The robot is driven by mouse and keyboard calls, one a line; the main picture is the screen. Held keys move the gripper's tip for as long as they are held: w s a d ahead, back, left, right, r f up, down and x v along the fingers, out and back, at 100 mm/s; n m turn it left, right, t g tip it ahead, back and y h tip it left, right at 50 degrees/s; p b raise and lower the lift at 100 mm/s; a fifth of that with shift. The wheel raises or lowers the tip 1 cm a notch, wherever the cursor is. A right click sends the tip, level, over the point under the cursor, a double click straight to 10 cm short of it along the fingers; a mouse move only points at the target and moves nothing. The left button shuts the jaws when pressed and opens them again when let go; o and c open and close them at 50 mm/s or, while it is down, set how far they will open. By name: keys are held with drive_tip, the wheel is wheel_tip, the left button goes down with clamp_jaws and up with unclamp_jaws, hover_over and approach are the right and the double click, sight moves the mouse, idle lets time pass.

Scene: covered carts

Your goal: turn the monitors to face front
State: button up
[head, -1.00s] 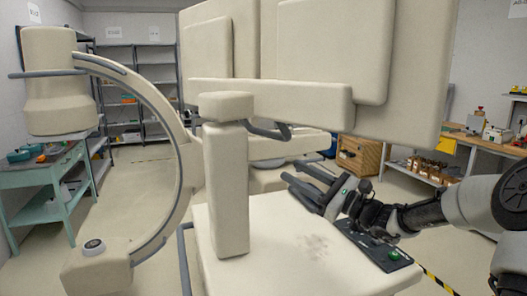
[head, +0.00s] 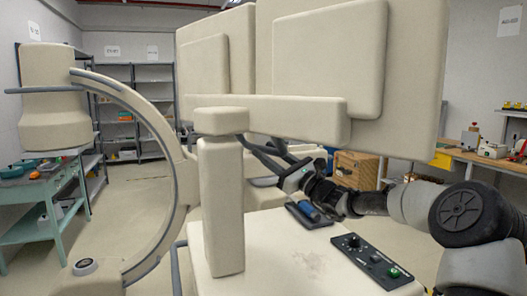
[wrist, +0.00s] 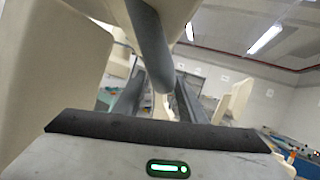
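Two cream, covered monitors, one at left (head: 215,65) and one at right (head: 330,50), hang side by side in the head view. Their crossbar (head: 270,110) joins a post (head: 221,200) on a cart (head: 285,265). A grey bar handle hangs below the crossbar; in the wrist view the grey bar (wrist: 150,45) comes down from above. My gripper (head: 268,150) is just under the crossbar by the handle, its fingers apart. In the wrist view the bar's lower end lies between or just above the fingers (wrist: 160,95); contact cannot be told. The crossbar partly hides the handle.
A control panel (head: 372,262) and a blue-and-black item (head: 308,212) lie on the cart top. A C-shaped arm (head: 165,150) stands at left, beside a green table (head: 45,195). Shelves (head: 140,110) stand behind; a wooden workbench (head: 480,160) stands at right.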

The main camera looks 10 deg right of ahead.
drive_tip(key=shift+x, duration=0.95)
clamp_jaws()
drive_tip(key=shift+d, duration=0.15)
